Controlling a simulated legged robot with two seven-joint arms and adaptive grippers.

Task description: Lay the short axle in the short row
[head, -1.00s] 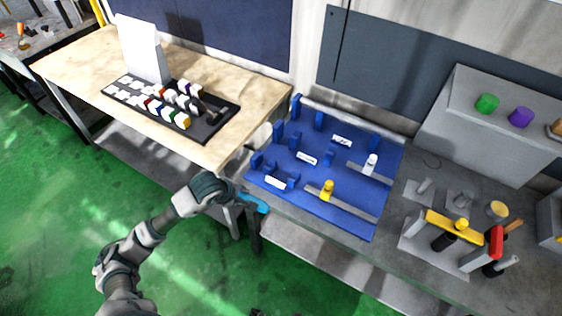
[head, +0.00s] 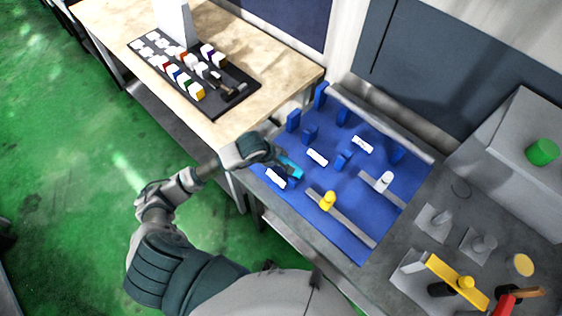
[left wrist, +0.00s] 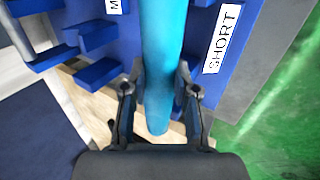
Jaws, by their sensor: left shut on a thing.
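The short axle is a cyan rod (head: 290,167) shut in my left gripper (head: 273,160). In the left wrist view the axle (left wrist: 160,60) runs up the picture between the two fingers (left wrist: 160,92). My gripper is over the left front part of the blue tray (head: 353,226). The SHORT label (head: 275,178) is close by the axle; in the left wrist view this label (left wrist: 222,38) is just right of it. Blue rests (left wrist: 97,35) show left of the axle there. I cannot tell whether the axle touches any rest. My right gripper is not in view.
More blue rests (head: 293,121) and two other white labels (head: 317,157) are on the tray. A yellow peg (head: 327,201) and a white peg (head: 384,181) stand on grey strips. A black tray of coloured pieces (head: 238,99) lies on the wooden table. Grey fixtures stand at right.

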